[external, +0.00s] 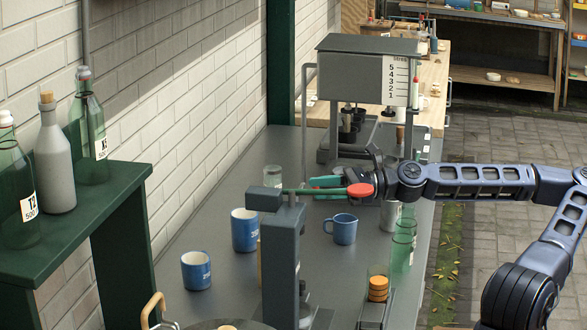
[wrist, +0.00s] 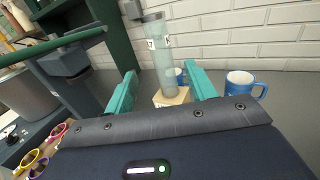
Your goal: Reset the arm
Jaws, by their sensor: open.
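My gripper (external: 327,186) has teal fingers and is over the grey counter (external: 225,215) in the external view, partly behind a lever with a red knob (external: 359,190). In the wrist view my gripper (wrist: 164,86) has its two fingers spread apart, with nothing held between them. A pale green bottle (wrist: 161,50) with a wooden piece (wrist: 172,97) at its lower end shows beyond and between the fingers. I cannot tell its distance from them.
Blue mugs stand on the counter, one right of the lever post (external: 343,229), one left of it (external: 244,232) and one nearer (external: 196,271). A grey dispenser (external: 365,80) stands behind. Bottles (external: 55,155) stand on a green shelf (external: 75,215).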

